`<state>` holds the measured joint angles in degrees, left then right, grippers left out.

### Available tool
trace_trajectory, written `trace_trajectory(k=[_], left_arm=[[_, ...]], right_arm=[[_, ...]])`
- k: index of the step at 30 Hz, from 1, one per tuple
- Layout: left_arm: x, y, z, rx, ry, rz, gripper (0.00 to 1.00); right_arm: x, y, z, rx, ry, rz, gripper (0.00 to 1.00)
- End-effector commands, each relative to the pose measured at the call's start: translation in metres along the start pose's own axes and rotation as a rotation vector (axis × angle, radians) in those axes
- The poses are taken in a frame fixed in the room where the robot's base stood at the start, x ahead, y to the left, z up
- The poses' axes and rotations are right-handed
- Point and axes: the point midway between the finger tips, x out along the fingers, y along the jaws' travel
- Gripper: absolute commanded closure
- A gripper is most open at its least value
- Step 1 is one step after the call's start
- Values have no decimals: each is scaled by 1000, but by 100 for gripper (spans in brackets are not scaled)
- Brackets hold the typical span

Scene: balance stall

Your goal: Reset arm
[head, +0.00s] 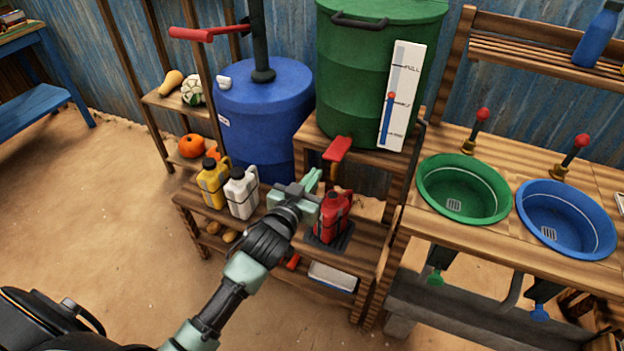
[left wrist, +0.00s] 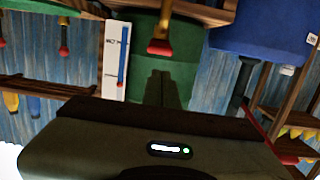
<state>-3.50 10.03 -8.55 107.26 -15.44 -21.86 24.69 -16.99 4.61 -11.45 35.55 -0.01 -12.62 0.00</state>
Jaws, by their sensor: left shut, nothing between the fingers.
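My left gripper (head: 312,184) is shut and empty. It is above the low wooden bench, just left of the red jerry can (head: 333,222) and below the red-handled tap (head: 337,150) of the green drum (head: 365,80). In the left wrist view its closed fingers (left wrist: 161,88) point toward the green drum, and the tap (left wrist: 160,46) shows beyond them. The red can stands upright on a dark pad, partly hidden by the gripper. My right gripper is in neither view.
Left on the bench are a yellow can (head: 211,183) and a white can (head: 241,193). A blue drum (head: 264,115) stands behind. At right, a counter holds a green basin (head: 463,190) and a blue basin (head: 566,220). Sandy floor at left is clear.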

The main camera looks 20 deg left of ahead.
Motion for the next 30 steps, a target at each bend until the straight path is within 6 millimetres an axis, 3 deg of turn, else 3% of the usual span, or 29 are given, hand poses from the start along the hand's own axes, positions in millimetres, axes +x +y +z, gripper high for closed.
trace_trajectory(k=[20, 23, 25, 29, 30], left_arm=[[-7, 0, 3, 1, -5, 0, 100], [-6, -1, 28, 6, -50, -1, 100], [-6, -1, 63, 16, -112, -1, 100], [-16, -3, 156, 37, -277, 3, 100], [-24, -3, 187, 45, -332, 6, 100]], right_arm=[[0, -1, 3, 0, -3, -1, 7], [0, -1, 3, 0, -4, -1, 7], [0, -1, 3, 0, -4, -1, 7], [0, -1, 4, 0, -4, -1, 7], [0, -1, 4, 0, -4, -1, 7]])
